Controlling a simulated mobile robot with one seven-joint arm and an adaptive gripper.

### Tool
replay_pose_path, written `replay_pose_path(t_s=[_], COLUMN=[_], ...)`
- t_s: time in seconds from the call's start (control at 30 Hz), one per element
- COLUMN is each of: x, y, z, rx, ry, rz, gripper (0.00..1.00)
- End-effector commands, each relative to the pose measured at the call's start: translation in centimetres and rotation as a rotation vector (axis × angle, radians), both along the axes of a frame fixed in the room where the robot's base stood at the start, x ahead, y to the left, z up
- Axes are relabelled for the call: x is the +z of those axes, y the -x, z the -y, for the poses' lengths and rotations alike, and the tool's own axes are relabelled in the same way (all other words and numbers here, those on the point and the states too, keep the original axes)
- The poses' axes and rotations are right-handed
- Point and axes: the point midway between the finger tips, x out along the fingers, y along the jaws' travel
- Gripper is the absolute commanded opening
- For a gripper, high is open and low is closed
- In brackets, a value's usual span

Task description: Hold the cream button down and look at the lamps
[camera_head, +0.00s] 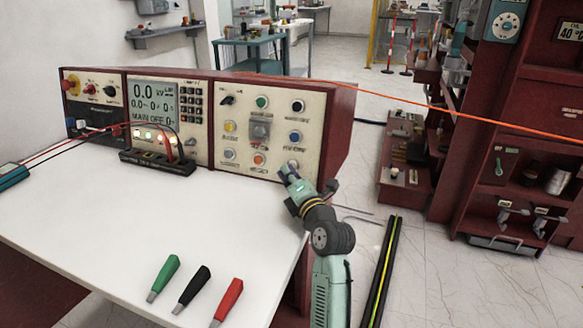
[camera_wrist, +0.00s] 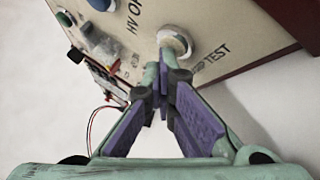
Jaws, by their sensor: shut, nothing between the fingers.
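The cream button (camera_wrist: 175,42) sits in a pale ring on the panel, beside lettering ending in "TEST", in the wrist view. In the head view it is largely hidden behind my gripper (camera_head: 287,172), at the lower right of the right-hand panel (camera_head: 274,110). My gripper (camera_wrist: 162,68) is shut and empty, and its tips overlap the button's lower edge in the wrist view. I cannot tell whether they press it. A row of small lamps (camera_head: 150,135) under the display glows green, yellowish and reddish. The display (camera_head: 153,103) reads 0.0 kV and "MAIN OFF".
A black terminal strip (camera_head: 157,162) with leads lies before the console. Green (camera_head: 166,272), black (camera_head: 194,285) and red (camera_head: 230,297) probes lie on the white table (camera_head: 90,235).

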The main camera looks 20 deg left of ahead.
Motion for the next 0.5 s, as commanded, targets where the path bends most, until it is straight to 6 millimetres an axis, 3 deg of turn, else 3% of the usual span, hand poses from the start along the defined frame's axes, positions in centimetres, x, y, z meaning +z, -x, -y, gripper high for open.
replay_pose_path(t_s=[0.5], x=[0.05], y=[0.43], z=[0.06], rx=[-0.002], ry=[0.0], rz=[0.001], gripper=[0.0])
